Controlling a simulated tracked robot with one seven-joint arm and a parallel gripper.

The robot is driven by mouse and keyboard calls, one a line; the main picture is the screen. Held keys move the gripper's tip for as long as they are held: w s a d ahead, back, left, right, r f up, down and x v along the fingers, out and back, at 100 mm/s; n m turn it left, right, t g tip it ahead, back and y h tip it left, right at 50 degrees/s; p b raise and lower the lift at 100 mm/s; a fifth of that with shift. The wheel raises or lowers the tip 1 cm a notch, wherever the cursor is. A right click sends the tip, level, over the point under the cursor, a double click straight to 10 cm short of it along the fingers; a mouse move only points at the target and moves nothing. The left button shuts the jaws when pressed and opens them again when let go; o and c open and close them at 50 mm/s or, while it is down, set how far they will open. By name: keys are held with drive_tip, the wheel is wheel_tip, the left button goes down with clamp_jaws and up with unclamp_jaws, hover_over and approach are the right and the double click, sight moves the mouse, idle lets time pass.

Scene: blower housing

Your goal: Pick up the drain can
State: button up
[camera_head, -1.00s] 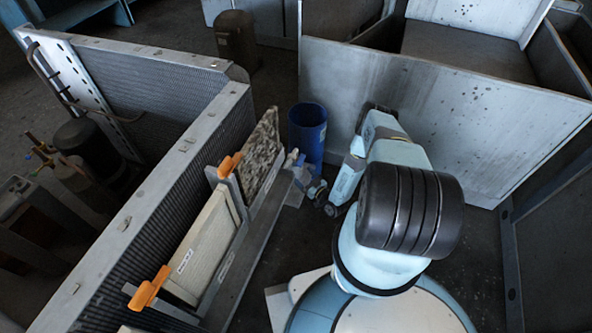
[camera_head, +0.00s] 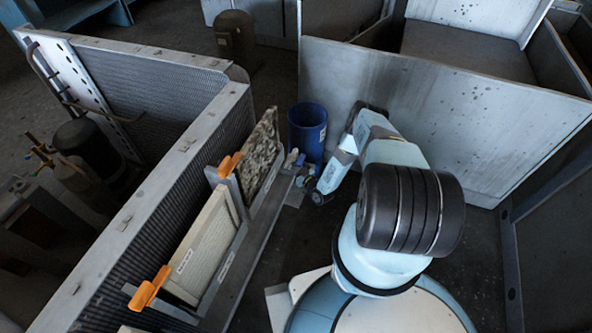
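A blue cylindrical can (camera_head: 308,131), open at the top and with a small pale label, stands upright on the dark floor between the filter rack and the grey panel. I take it to be the drain can. My arm reaches toward it from the lower right, and my gripper (camera_head: 298,163) is low, in front of the can's near side and close to the rack's end. The gripper is small and partly lost against the rack and can. I cannot tell whether it touches the can or whether its fingers are open.
A filter rack (camera_head: 248,260) with orange clips (camera_head: 149,288) and a speckled panel (camera_head: 262,155) stands close on the left, before a finned coil (camera_head: 150,80). A tall grey panel (camera_head: 450,110) bounds the right and back. A brown cylinder (camera_head: 236,42) stands farther back. Narrow floor lies between.

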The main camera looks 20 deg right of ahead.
drive_tip(key=shift+c, duration=0.4)
drive_tip(key=c, duration=1)
